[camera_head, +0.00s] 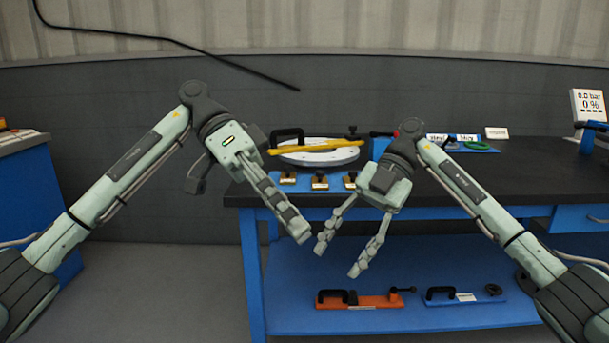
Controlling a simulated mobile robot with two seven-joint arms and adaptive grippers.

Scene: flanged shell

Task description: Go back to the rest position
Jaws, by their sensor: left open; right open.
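My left gripper (278,200) is raised in front of the table's left end. Its fingers point down and to the right, and it holds nothing. From this side its fingers overlap. My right gripper (340,254) is lower, in front of the table's front edge. Its two fingers are spread apart and empty, pointing down and to the left. Neither gripper touches anything that I can see. A round white flanged part (325,157) lies on the table behind my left gripper, with a yellow bar (310,147) across it.
The dark table (520,172) has a blue frame and a lower blue shelf (390,322). On the shelf lie an orange tool (362,300) and a blue tool (465,296). Small brass blocks (320,182) sit at the table's front edge. A gauge display (588,104) stands at right.

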